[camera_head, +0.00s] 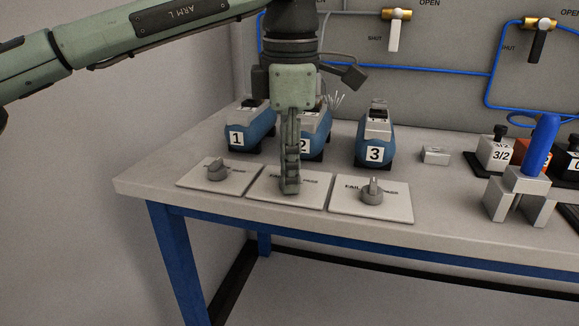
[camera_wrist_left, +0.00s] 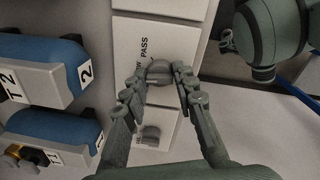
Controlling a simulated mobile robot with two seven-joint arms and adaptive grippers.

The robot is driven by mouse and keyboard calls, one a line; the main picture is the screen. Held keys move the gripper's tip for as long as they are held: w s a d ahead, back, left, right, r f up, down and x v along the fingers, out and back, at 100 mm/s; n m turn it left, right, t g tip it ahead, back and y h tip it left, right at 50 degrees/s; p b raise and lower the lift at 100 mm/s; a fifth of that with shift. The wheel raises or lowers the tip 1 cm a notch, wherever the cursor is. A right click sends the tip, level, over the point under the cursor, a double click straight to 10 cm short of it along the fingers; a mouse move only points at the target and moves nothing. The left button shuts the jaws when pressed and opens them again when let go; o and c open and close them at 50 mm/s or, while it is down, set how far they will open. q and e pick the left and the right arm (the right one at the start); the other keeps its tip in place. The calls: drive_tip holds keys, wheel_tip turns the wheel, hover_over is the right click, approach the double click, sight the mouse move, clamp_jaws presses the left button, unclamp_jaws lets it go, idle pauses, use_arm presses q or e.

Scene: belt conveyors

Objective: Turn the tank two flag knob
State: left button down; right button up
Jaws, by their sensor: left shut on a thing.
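Three pale plates stand in a row along the table's front, each with a grey flag knob. The middle plate (camera_head: 262,193) lies in front of tank two (camera_head: 317,131), a blue unit labelled 2. Its knob (camera_wrist_left: 159,71) shows between my fingers in the left wrist view; the fingers hide it in the head view. My left gripper (camera_head: 290,190) points straight down and is shut on this knob. The left knob (camera_head: 217,170) and right knob (camera_head: 372,192) are free.
Units 1 (camera_head: 262,133) and 3 (camera_head: 374,138) flank tank two. A grey stand with a blue cylinder (camera_head: 541,141) and small labelled blocks (camera_head: 493,157) are at the right. A panel with valves and blue pipes rises behind.

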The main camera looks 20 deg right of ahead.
use_arm(q)
drive_tip(key=n, duration=0.2)
drive_tip(key=shift+s+n, duration=0.1)
drive_tip(key=shift+n, duration=0.2)
drive_tip(key=n+b, duration=0.1)
drive_tip(key=n, duration=0.4)
drive_tip(key=shift+d+y, duration=0.1)
drive_tip(key=shift+y, duration=0.2)
use_arm(e)
drive_tip(key=shift+v, duration=1.25)
use_arm(q)
drive_tip(key=shift+n, duration=0.4)
use_arm(e)
drive_tip(key=shift+s+d, duration=0.2)
drive_tip(key=shift+d, duration=0.05)
drive_tip(key=shift+w+r, duration=0.1)
drive_tip(key=shift+r, duration=0.05)
use_arm(q)
drive_tip(key=c, duration=1.2)
unclamp_jaws()
drive_tip(key=shift+r, duration=0.15)
drive_tip(key=r, duration=1.1)
drive_tip(key=shift+s+d+r, duration=0.2)
drive_tip(key=shift+s+r, duration=0.15)
use_arm(e)
drive_tip(key=shift+a, duration=0.1)
